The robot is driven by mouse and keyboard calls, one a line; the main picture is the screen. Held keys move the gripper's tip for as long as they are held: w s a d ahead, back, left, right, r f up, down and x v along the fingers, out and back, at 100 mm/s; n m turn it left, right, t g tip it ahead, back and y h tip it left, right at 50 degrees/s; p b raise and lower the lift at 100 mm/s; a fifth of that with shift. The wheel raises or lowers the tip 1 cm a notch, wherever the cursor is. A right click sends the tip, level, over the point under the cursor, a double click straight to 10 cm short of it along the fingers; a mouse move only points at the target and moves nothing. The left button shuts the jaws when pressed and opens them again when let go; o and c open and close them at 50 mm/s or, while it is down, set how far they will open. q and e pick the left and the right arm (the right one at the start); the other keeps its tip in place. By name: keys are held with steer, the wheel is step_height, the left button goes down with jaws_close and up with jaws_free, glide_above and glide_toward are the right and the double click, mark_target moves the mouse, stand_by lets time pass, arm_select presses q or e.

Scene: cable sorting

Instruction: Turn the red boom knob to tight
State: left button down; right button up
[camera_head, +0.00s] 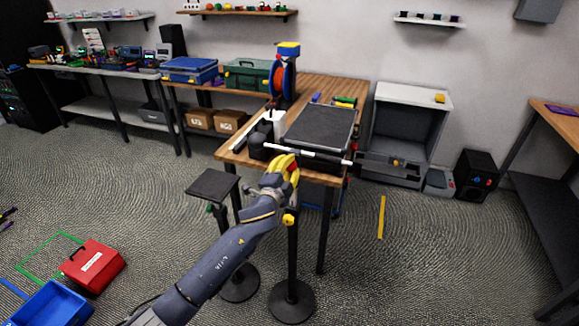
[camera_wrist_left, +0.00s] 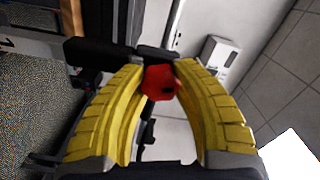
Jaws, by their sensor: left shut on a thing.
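The red boom knob (camera_wrist_left: 158,82) shows in the left wrist view between the tips of my left gripper's yellow fingers (camera_wrist_left: 160,75). The fingertips touch its sides and are shut on it. In the head view my left gripper (camera_head: 284,166) is at the top of a black stand (camera_head: 292,235), by the front edge of the wooden bench. A boom with white and black sections (camera_head: 310,152) runs sideways just behind the fingers. The fingers hide most of the knob there. I cannot read any tight marking. My right gripper is not in view.
The wooden bench (camera_head: 232,150) carries a dark flat case (camera_head: 318,130) and a blue reel (camera_head: 284,80). A second stand with a flat dark top (camera_head: 212,185) is close to my left arm. A red toolbox (camera_head: 93,265) and blue bin (camera_head: 52,305) lie on the floor.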

arm_select(q)
steer(key=shift+w+a+m, duration=0.1)
steer(key=shift+m, duration=1.7)
steer(key=c, duration=0.9)
jaws_free()
steer(key=v, duration=1.2)
